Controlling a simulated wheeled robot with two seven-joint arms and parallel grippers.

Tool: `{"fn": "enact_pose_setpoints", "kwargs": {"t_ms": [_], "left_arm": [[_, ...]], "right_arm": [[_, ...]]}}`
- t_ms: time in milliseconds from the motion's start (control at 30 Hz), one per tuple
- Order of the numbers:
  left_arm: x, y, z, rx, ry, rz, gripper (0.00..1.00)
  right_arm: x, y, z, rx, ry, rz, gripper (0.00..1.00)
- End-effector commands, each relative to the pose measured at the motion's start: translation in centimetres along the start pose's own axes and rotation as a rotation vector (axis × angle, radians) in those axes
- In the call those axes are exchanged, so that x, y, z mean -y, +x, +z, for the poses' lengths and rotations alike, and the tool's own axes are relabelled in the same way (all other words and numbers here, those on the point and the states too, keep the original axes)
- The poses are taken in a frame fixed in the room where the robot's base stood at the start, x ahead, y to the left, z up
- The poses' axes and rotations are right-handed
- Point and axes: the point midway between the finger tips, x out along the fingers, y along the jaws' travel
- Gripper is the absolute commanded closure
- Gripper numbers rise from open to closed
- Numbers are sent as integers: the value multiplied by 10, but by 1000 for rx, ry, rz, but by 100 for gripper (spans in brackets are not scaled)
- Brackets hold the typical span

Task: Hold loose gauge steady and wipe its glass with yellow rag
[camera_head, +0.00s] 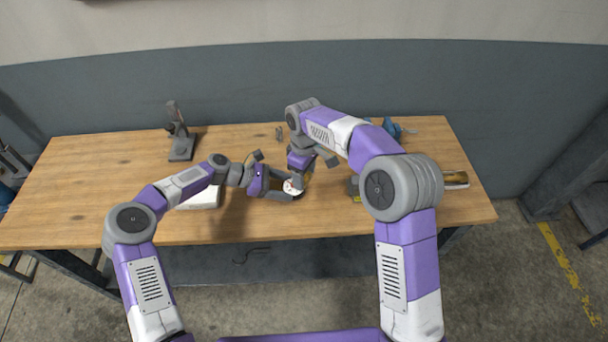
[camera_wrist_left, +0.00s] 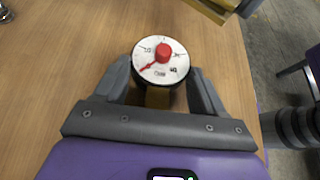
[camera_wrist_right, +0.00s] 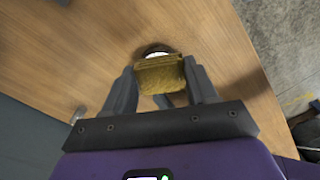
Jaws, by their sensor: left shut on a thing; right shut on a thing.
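The gauge (camera_wrist_left: 158,58) has a white round dial, a red needle and a red centre knob. My left gripper (camera_wrist_left: 163,92) is shut on the gauge, with a finger on each side and the dial facing the left wrist camera. The gauge also shows in the head view (camera_head: 291,187), low over the table's front half. My right gripper (camera_wrist_right: 163,88) is shut on the folded yellow rag (camera_wrist_right: 162,74). In the right wrist view the rag hides most of the gauge (camera_wrist_right: 158,49).
The wooden table (camera_head: 90,190) carries a dark stand (camera_head: 180,140) at back left and a white block (camera_head: 205,199) behind my left forearm. A blue item (camera_head: 392,128) and a tray (camera_head: 455,182) are on the right. The far left is clear.

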Motion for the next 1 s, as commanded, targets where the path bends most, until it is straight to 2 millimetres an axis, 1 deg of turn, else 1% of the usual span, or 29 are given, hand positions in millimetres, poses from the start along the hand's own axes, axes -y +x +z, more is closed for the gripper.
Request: {"fn": "enact_pose_setpoints", "kwargs": {"t_ms": [133, 167, 333, 367, 567, 667, 767, 1000], "left_arm": [[1, 0, -1, -2, -1, -2, 69], [1, 0, -1, -2, -1, -2, 28], [1, 0, -1, -1, -1, -2, 2], [1, 0, -1, -1, -1, -2, 0], [0, 0, 0, -1, 0, -1, 0], [0, -5, -1, -2, 0, 0, 0], [-1, -19, -1, -3, -1, 3, 0], [-1, -70, -1, -4, -1, 4, 0]], "right_arm": [[0, 0, 0, 0, 0, 0, 72], [0, 0, 0, 0, 0, 1, 72], [0, 0, 0, 0, 0, 1, 72], [0, 0, 0, 0, 0, 1, 72], [0, 0, 0, 0, 0, 1, 72], [0, 0, 0, 0, 0, 1, 72], [0, 0, 0, 0, 0, 1, 72], [0, 0, 0, 0, 0, 1, 72]]}}
